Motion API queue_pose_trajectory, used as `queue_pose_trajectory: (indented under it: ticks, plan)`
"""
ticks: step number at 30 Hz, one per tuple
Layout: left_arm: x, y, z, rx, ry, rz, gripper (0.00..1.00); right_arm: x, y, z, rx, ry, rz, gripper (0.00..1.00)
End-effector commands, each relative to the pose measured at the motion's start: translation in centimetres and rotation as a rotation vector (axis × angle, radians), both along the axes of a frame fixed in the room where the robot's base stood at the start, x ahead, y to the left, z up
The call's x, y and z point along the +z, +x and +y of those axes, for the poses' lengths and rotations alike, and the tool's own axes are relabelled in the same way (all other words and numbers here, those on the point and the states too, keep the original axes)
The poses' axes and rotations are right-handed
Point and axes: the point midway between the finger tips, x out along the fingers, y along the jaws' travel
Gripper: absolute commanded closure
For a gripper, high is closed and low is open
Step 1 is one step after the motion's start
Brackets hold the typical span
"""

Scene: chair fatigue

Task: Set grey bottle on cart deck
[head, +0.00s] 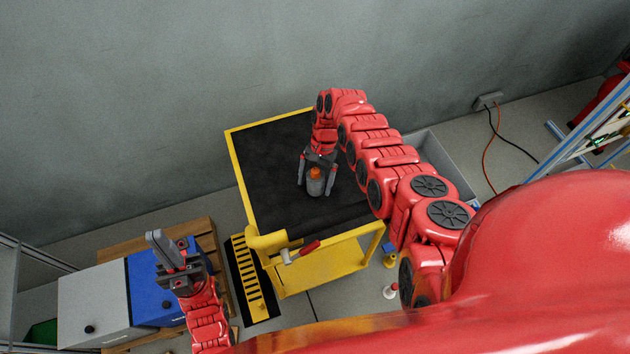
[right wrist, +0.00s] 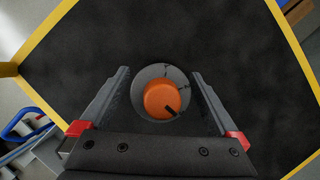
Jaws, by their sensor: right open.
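The grey bottle (head: 315,186) with an orange cap stands upright on the black deck of the yellow-edged cart (head: 265,165). In the right wrist view the bottle (right wrist: 153,78) is seen from above, its orange cap in the middle. My right gripper (head: 317,188) is open, with one finger on each side of the bottle. In the right wrist view gaps show between the fingers (right wrist: 160,95) and the bottle. My left gripper (head: 165,245) is away from the cart at lower left, above a blue box; its opening is unclear.
A red-handled hammer (head: 302,252) lies at the cart's front edge. A grey bin (head: 440,165) stands right of the cart. The deck around the bottle is clear.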

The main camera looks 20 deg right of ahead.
Motion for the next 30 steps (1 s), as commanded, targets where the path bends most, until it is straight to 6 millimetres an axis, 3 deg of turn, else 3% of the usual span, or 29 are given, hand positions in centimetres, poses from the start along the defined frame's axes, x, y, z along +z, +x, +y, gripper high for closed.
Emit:
queue_pose_trajectory:
  ticks: [5,18,24,30]
  plan:
    - [0.5,0.0,0.0,0.0,0.0,0.0,1.0,1.6,0.5,-0.4,-0.002,0.0,-0.005,0.03]
    - [-0.2,0.0,0.0,0.0,0.0,0.0,1.0,9.7,3.1,-2.8,-0.001,-0.001,-0.004,0.03]
    - [-0.4,0.0,0.0,0.0,0.0,0.0,1.0,11.2,3.3,-3.1,0.001,0.0,0.001,0.03]
    - [-0.4,0.0,0.0,0.0,0.0,0.0,1.0,11.3,3.3,-3.1,0.0,0.0,0.001,0.03]
